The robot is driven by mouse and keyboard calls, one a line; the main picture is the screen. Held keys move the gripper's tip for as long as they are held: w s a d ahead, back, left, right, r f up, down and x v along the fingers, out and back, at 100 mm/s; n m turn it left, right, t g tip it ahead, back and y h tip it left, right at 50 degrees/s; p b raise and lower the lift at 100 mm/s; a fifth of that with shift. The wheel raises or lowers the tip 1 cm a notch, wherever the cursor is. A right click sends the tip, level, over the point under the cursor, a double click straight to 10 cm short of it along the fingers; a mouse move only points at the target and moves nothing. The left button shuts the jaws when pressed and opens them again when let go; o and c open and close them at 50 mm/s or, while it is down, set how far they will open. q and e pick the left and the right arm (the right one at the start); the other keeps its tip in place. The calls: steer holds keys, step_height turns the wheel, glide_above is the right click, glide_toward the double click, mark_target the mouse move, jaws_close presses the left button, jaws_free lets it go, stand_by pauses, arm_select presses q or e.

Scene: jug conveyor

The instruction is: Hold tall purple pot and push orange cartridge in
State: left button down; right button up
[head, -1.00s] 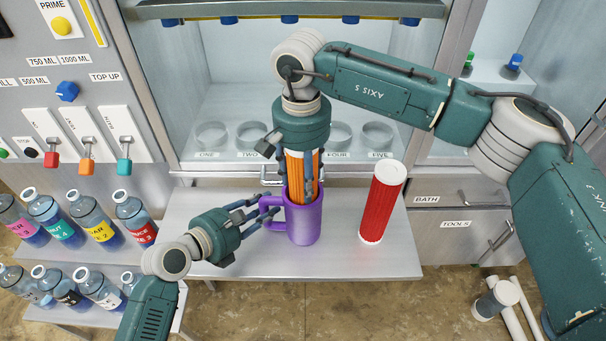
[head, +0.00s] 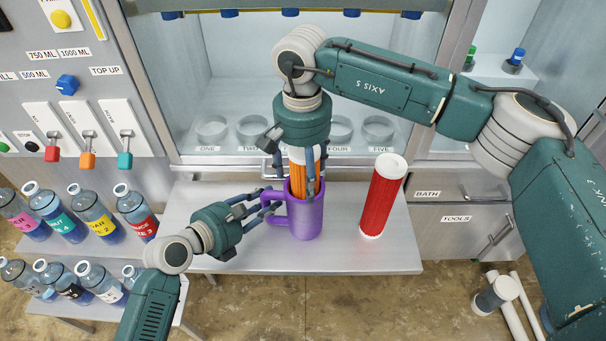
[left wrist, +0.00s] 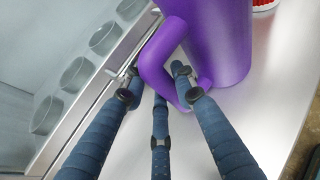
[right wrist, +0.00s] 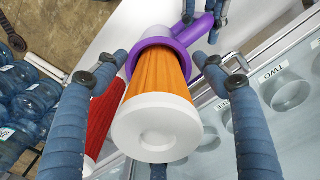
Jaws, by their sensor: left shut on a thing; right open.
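The tall purple pot (head: 304,222) stands upright on the metal table. My left gripper (head: 270,203) is shut on its handle, which also shows between the fingers in the left wrist view (left wrist: 152,62). The orange cartridge (head: 298,178) stands in the pot's mouth, its pleated upper part and white cap above the rim. The cap faces the camera in the right wrist view (right wrist: 157,128). My right gripper (head: 300,188) is open above the pot, with its fingers around the cartridge's upper part. The cartridge's lower end is hidden inside the pot.
A red cartridge (head: 382,198) with white ends stands right of the pot on the table (head: 345,258). Labelled bottles (head: 135,208) stand on shelves at left. A cabinet with numbered rings (head: 212,130) is behind. The front of the table is clear.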

arm_select(q)
steer(key=shift+a+f, duration=0.15)
steer(key=shift+f, duration=0.15)
arm_select(e)
step_height(320, 180, up, 11)
steer(key=shift+a+r, duration=0.1)
steer(key=shift+r, duration=0.1)
arm_select(q)
steer(key=c, duration=1.6)
jaws_free()
steer(key=shift+r, duration=0.15)
steer(key=shift+c, duration=0.2)
steer(key=o, duration=0.3)
steer(key=shift+w, duration=0.1)
arm_select(e)
steer(key=shift+a, duration=0.1)
arm_select(q)
steer(key=shift+o, duration=0.2)
steer(key=shift+s+a, duration=0.1)
steer(key=shift+s, duration=0.1)
steer(key=v, duration=1.1)
steer(key=shift+s+a+r, duration=0.15)
steer(key=shift+a+r, duration=0.05)
steer(key=shift+r, duration=0.15)
steer(key=shift+s, duration=0.1)
arm_select(e)
steer(key=shift+f, duration=0.1)
